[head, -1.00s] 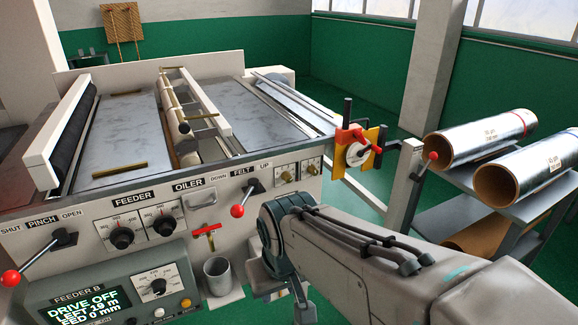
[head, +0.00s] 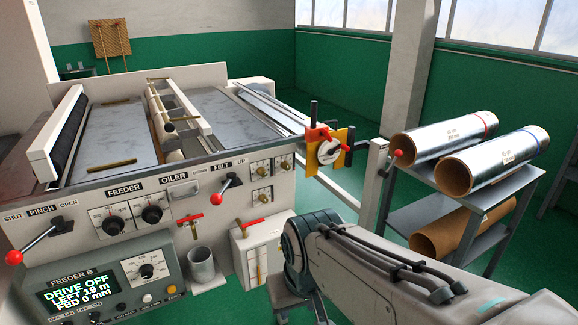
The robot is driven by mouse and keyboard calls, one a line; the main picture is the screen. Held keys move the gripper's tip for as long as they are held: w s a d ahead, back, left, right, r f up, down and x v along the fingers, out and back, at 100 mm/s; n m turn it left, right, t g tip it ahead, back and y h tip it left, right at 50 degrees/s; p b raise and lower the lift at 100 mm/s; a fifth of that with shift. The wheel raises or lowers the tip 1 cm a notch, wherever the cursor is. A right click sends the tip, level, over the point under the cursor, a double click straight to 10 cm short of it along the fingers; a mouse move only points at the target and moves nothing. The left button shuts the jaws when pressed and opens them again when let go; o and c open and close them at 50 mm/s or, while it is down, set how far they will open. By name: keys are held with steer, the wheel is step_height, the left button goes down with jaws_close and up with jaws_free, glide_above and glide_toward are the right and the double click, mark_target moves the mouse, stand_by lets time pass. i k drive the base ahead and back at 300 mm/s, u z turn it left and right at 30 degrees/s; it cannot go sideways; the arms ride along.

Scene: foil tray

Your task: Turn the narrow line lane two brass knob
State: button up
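Small brass knobs sit on pale plates at the right of the machine's front panel. One knob (head: 262,169) is in the upper row, a second knob (head: 285,164) is to its right, and a third knob (head: 263,196) is below the first. Their plate markings are too small to read, so I cannot tell which is the narrow line of lane two. My arm crosses the lower right, its near joint right of and below the knobs. My gripper's fingers are not visible; the arm's end is hidden or below the frame.
The felt lever (head: 216,208) with a red ball sticks out left of the knobs. Below are a grey cup (head: 201,266) and a white box (head: 244,262) with a red handle. A yellow-red bracket (head: 326,151) juts out at the panel's right corner. A rack holds foil rolls (head: 445,138).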

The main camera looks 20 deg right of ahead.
mark_target(285, 165)
steer(key=z, duration=0.75)
steer(key=i, duration=0.6)
steer(key=u, duration=1)
